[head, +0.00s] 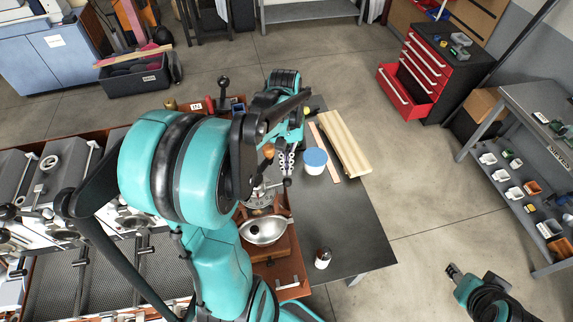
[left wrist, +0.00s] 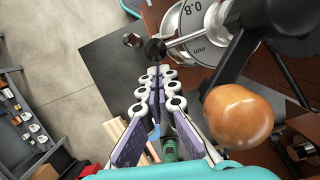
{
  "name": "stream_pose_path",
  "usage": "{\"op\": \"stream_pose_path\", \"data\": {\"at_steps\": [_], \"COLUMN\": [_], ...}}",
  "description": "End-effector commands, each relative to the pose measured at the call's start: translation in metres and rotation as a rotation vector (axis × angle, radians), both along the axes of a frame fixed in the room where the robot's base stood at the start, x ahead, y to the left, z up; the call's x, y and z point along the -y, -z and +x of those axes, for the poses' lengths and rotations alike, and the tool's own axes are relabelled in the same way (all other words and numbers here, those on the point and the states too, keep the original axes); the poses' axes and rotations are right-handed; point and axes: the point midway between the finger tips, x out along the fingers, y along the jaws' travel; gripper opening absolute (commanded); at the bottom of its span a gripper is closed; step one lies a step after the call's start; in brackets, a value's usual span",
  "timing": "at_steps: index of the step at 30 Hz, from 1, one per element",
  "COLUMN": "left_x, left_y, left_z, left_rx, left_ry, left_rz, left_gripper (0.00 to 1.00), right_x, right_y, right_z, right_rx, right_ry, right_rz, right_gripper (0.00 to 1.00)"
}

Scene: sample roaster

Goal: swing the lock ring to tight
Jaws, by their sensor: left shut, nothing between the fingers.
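A round steel part marked "0.8 mm" (left wrist: 188,38) shows at the top of the left wrist view. A thin metal rod ends in a black ball knob (left wrist: 155,50) beside it; I cannot tell for certain whether this is the lock ring's handle. My left gripper (left wrist: 158,76) is shut and empty, its fingertips just below the knob; contact is unclear. In the head view the left gripper (head: 287,180) hangs beside the steel part (head: 262,197), partly hidden by my arm. My right gripper (head: 453,270) is far off at lower right, too small to read its jaws.
A wooden ball knob (left wrist: 238,115) on a black arm stands close right of my left fingers. A steel bowl (head: 264,231), blue-lidded cup (head: 315,161) and small jar (head: 322,258) stand nearby. The dark table (head: 350,225) is mostly clear on its right.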

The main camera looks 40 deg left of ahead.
Motion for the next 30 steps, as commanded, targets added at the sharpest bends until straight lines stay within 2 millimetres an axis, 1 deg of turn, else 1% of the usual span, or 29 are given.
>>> {"op": "stream_pose_path", "data": {"at_steps": [20,26,30], "left_x": [0.008,0.014,0.022], "left_y": [0.000,0.000,0.001], "left_z": [-0.003,-0.006,-0.010], "left_rx": [-0.001,-0.001,0.000], "left_ry": [0.088,0.152,0.239], "left_rz": [0.000,-0.001,0.000], "left_gripper": [0.00,0.00,0.00], "right_x": [0.000,0.000,0.000], "right_y": [0.003,0.006,0.009], "right_z": [0.000,0.000,0.000], "right_rx": [0.000,0.000,0.000], "right_ry": [0.000,0.000,0.000], "right_rz": [0.000,0.000,0.000], "right_gripper": [0.40,0.40,0.40]}}
